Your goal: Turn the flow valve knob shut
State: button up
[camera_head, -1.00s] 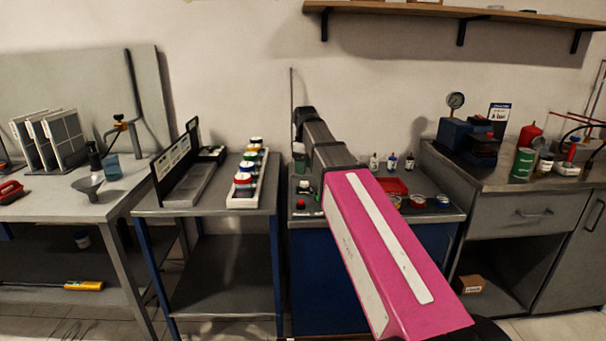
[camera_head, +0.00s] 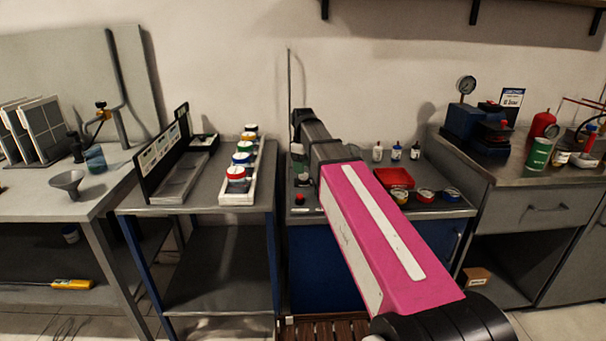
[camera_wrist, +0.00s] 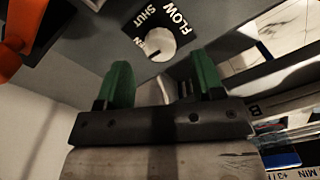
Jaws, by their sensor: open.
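The flow valve knob (camera_wrist: 160,43), a round white knob, shows in the upper middle of the wrist view. It sits on a dark label plate (camera_wrist: 143,22) with the words FLOW and SHUT, on a grey face. A mark on the knob cannot be read clearly. My gripper (camera_wrist: 162,78) is open, with its two green fingers apart and nothing between them. The knob lies beyond the fingertips, between their lines, and appears apart from them. In the head view my arm hides the gripper, and I cannot make out the knob.
An orange part (camera_wrist: 22,35) is close at the wrist view's upper left. In the head view, a rack of capped jars (camera_head: 239,170) stands left of my arm. A red tray (camera_head: 394,178) and several small bottles stand to its right. A thin upright rod (camera_head: 290,90) rises behind.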

aim_at(304, 176)
jog(key=shift+f, duration=1.8)
jog(key=c, duration=0.9)
